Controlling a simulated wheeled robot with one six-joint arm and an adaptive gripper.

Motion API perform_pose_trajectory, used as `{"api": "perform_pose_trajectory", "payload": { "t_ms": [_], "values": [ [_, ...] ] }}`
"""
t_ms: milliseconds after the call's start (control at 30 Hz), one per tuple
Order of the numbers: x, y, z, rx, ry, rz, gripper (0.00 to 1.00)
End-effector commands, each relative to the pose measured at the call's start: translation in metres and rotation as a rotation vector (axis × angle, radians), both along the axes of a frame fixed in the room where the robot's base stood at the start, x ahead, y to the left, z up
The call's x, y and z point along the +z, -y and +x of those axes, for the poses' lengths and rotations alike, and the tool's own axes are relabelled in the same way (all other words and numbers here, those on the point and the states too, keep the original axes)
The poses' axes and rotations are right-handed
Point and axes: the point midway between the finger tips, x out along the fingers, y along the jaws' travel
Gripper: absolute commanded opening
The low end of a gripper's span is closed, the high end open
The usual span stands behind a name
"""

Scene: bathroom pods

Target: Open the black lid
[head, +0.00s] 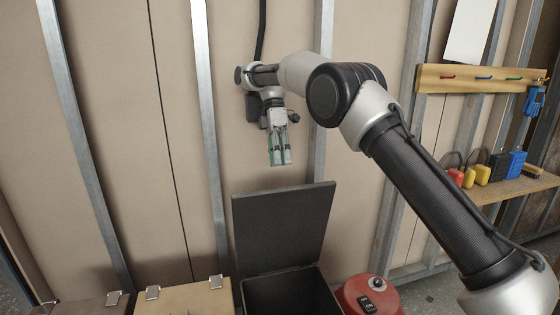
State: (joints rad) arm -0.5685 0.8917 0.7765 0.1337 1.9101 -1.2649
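The black lid (284,228) stands raised at the back of a black bin (290,292), near upright and leaning towards the wall. The bin's dark inside shows, and its lower part is cut off by the picture's bottom edge. My gripper (280,160) points down above the lid's top edge and looks apart from it. Its fingers are seen small and close together, so I cannot tell whether they are open or shut. Nothing is seen held in it.
A red round container (368,296) with a black switch stands right of the bin. Wooden boxes with metal latches (185,298) stand left. A wooden shelf (500,190) holds several padlocks at right. Metal studs (208,120) line the wall behind.

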Motion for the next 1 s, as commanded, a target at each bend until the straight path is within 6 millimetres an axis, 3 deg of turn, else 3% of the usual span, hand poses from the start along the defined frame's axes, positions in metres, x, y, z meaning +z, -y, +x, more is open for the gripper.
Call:
{"api": "perform_pose_trajectory", "payload": {
  "t_ms": [33,167,467,667,1000],
  "values": [
    [0.0,0.0,0.0,0.001,0.001,0.0,0.23],
    [0.002,-0.001,-0.004,0.03,0.029,0.003,0.0],
    [0.012,0.01,-0.038,0.388,0.283,0.03,0.0],
    [0.014,0.027,-0.077,0.78,0.459,0.06,0.0],
    [-0.007,0.051,-0.174,1.471,0.647,0.166,0.0]
  ]
}}
